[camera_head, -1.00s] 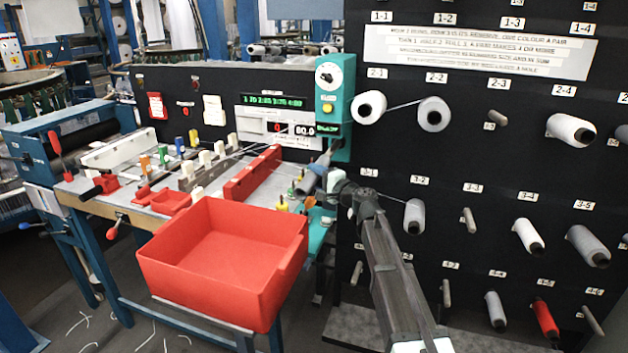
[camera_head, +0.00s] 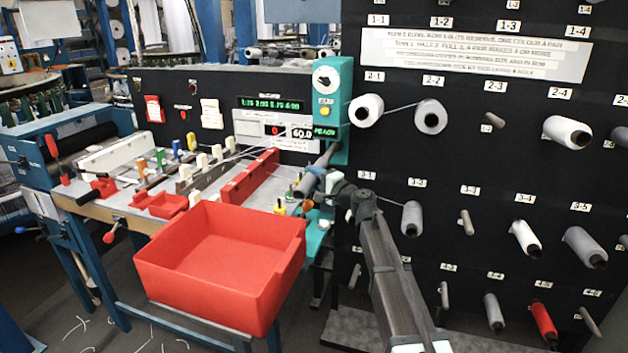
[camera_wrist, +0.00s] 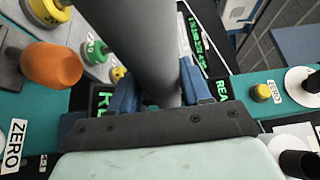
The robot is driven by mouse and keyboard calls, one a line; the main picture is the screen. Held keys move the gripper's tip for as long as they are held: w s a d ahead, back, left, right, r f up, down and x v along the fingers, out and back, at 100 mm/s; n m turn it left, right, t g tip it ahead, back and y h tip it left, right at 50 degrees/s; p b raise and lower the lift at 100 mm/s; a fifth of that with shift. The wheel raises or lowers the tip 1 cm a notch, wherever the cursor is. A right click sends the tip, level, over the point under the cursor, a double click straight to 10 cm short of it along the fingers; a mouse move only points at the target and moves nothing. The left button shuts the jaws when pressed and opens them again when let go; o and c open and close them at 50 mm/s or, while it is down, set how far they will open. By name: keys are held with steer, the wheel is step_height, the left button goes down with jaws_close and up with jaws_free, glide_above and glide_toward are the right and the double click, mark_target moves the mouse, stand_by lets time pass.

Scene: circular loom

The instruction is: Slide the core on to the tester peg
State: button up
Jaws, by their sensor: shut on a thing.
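The core, a plain grey tube (camera_wrist: 150,45), is held between the blue fingers of my gripper (camera_wrist: 155,90) and runs up out of the wrist view. In the head view my gripper (camera_head: 335,186) is at the front of the teal tester (camera_head: 333,95), and the grey core (camera_head: 308,182) slants up toward the tester's lower part. A thinner dark grey piece (camera_head: 327,152), which looks like the tester peg, shows just above the core and roughly in line with it. I cannot tell whether the core is around the peg or only close to it.
A red bin (camera_head: 220,265) stands at the front of the workbench, left of my arm. An orange knob (camera_wrist: 50,64) and a yellow button (camera_wrist: 262,92) flank the core in the wrist view. A black board (camera_head: 450,180) with several yarn cones is on the right.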

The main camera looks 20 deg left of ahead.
mark_target(328, 159)
steer(key=shift+w, duration=0.8)
steer(key=shift+w, duration=2.55)
steer(key=shift+w, duration=2.4)
steer(key=shift+w, duration=1.65)
steer(key=o, duration=0.7)
steer(key=shift+w, duration=0.1)
steer(key=o, duration=0.5)
steer(key=shift+o, duration=0.2)
